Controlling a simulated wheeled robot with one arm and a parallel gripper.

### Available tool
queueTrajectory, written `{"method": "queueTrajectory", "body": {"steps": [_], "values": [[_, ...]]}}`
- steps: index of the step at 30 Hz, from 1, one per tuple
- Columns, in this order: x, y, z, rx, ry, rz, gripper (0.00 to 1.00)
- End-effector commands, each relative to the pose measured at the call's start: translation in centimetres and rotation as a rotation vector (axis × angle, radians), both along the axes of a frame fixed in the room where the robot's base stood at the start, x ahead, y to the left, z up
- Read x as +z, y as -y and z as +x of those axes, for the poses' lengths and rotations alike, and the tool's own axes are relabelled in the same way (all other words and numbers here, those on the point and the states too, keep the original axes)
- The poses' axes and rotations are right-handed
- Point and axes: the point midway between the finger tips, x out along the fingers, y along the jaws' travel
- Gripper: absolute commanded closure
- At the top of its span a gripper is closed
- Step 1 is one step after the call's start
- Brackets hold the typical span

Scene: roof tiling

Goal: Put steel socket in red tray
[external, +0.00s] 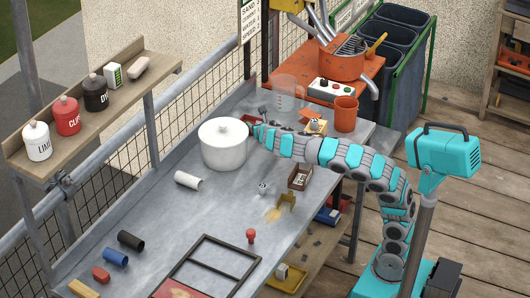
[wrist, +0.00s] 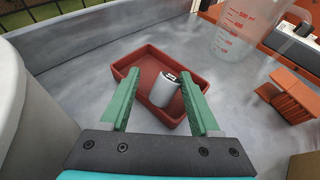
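The steel socket (wrist: 165,88), a short grey metal cylinder with a dark opening in its top end, is inside the red tray (wrist: 143,54) in the wrist view, tilted toward the tray's right side. My gripper (wrist: 160,74) has its two green fingers spread wide over the tray, one on each side of the socket. The socket is close to the right finger; a gap shows to the left finger. I cannot tell whether the right finger touches it. In the external view my gripper (external: 257,130) is beside the white pot, and the tray is mostly hidden there.
The white lidded pot (external: 223,145) stands close on the left of my gripper. A clear measuring jug (external: 285,94) stands behind it. A small grey metal piece (external: 262,188) and a brown box (external: 300,177) lie nearer. The bench middle is largely clear.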

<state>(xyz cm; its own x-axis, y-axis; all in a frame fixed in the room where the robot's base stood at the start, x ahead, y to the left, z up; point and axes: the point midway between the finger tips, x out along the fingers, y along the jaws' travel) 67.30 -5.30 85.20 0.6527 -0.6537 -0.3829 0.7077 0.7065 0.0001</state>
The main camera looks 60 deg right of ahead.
Motion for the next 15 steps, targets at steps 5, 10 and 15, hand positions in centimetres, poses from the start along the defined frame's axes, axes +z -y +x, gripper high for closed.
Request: {"method": "queueTrajectory", "body": {"steps": [5, 10, 15], "values": [[0.8, -1.3, -1.1, 0.004, 0.002, 0.000, 0.38], [2.3, -3.5, -3.4, 0.004, 0.003, -0.001, 0.38], [3.5, -5.7, -5.6, 0.002, 0.001, 0.000, 0.38]]}}
